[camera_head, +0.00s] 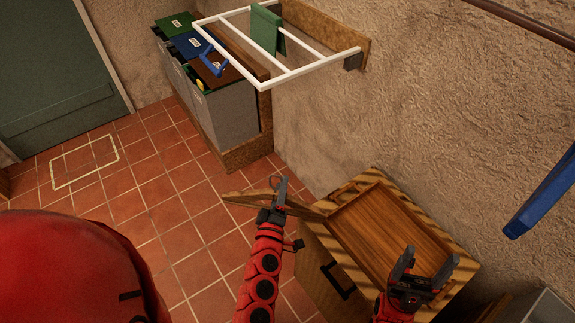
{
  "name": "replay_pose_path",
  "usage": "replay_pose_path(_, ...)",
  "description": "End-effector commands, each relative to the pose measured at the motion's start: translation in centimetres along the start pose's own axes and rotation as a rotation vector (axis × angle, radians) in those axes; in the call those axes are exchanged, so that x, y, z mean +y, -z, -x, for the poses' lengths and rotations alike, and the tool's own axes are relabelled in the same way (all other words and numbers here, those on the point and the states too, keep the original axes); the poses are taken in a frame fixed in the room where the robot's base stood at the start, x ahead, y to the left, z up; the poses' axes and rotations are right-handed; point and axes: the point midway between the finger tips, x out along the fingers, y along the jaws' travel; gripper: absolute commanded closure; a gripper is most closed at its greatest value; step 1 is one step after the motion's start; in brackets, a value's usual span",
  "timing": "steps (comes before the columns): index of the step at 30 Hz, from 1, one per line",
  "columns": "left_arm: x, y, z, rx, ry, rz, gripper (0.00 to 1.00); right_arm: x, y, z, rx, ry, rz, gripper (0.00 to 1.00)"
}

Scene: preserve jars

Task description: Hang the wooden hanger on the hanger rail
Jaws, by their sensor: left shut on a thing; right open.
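The wooden hanger (240,199) is in my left gripper (279,189), which is shut on it. The hanger spreads to both sides of the jaws, in front of the wooden cabinet's left corner; it is partly hidden by the gripper. My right gripper (428,266) is open and empty, in front of the wooden tray. A dark rail (528,22) runs along the wall at the top right, well away from both grippers; it may be the hanger rail. A white wall rack (290,75) with bars stands out from the wall at the top.
A striped-top cabinet (330,262) bears a wooden tray (385,232). A blue bar-like thing (545,195) juts in at right. Tiled floor is clear at left.

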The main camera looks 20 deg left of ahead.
Motion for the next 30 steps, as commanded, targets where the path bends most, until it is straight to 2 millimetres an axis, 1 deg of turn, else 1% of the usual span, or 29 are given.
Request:
replay_pose_path(1,-0.3,0.0,0.5,-0.031,-0.011,-0.008,1.0,0.0,0.0,0.0,0.0,0.0,0.0,0.26)
replay_pose_path(8,-1.2,0.1,1.7,-0.126,-0.054,-0.004,1.0,0.0,0.0,0.0,0.0,0.0,0.0,0.26)
replay_pose_path(9,-1.9,-0.1,1.7,-0.118,-0.048,0.001,1.0,0.0,0.0,0.0,0.0,0.0,0.0,0.26)
replay_pose_path(12,-2.5,-0.3,1.7,-0.114,-0.048,0.002,1.0,0.0,0.0,0.0,0.0,0.0,0.0,0.26)
replay_pose_path(21,-2.3,-0.4,1.7,-0.116,-0.052,0.001,1.0,0.0,0.0,0.0,0.0,0.0,0.0,0.26)
replay_pose_path(23,-2.6,-0.1,1.7,-0.109,-0.039,0.006,1.0,0.0,0.0,0.0,0.0,0.0,0.0,0.26)
replay_pose_path(29,-2.0,0.1,1.6,-0.106,-0.049,0.006,1.0,0.0,0.0,0.0,0.0,0.0,0.0,0.26)
replay_pose_path(30,-1.9,0.1,1.6,-0.108,-0.05,0.005,1.0,0.0,0.0,0.0,0.0,0.0,0.0,0.33)
